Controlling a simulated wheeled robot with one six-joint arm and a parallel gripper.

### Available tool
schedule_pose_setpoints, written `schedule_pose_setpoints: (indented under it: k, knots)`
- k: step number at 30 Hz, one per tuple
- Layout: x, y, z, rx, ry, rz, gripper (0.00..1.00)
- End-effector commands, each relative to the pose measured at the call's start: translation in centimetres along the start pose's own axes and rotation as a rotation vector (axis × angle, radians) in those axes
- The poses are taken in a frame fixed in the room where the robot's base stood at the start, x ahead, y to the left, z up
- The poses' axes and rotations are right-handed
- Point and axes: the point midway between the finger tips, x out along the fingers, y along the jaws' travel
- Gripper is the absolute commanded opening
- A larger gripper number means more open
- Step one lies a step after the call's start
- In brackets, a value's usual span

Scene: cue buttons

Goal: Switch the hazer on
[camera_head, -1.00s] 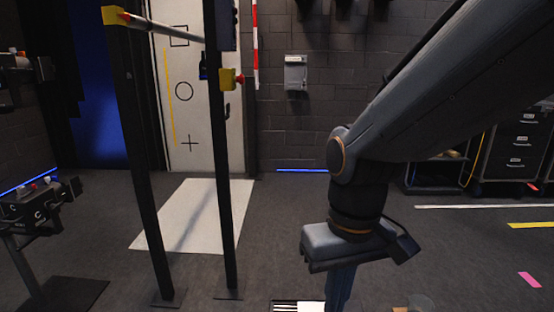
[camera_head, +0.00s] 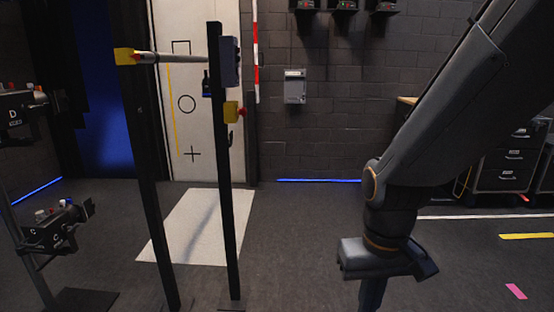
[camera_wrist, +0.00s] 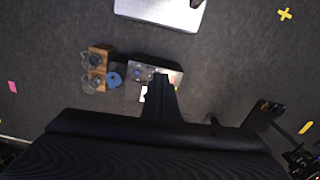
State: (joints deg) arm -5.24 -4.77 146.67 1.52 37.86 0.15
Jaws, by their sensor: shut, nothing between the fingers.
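No label that reads as hazer is legible. Button boxes are in the head view. A dark box marked D (camera_head: 17,116) and a lower box marked C (camera_head: 55,230), with small coloured buttons on top, stand on a pole at the left. Several dark boxes, one with a green-lit button (camera_head: 344,5), are high on the back wall, cut by the top edge. My gripper (camera_wrist: 161,82) points down over the floor in the wrist view, shut and empty, apart from all these boxes. Its tips are cut off in the head view.
A grey wall box (camera_head: 295,87) hangs on the bricks. Drawers stand at the right. The wrist view shows small objects near a wooden block (camera_wrist: 98,66). The middle floor is open.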

Motion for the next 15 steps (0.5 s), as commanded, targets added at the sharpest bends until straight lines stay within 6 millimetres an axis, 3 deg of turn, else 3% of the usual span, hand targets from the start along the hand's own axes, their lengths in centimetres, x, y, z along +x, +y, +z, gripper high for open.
schedule_pose_setpoints:
  k: [1, 4, 15]
  knots:
    - [-1.4, 0.6, 0.4, 0.019, -0.004, 0.003, 0.00]
    - [-2.3, 1.6, 0.6, 0.046, -0.004, 0.007, 0.00]
    - [-2.9, 2.9, 0.8, 0.076, -0.003, 0.012, 0.00]
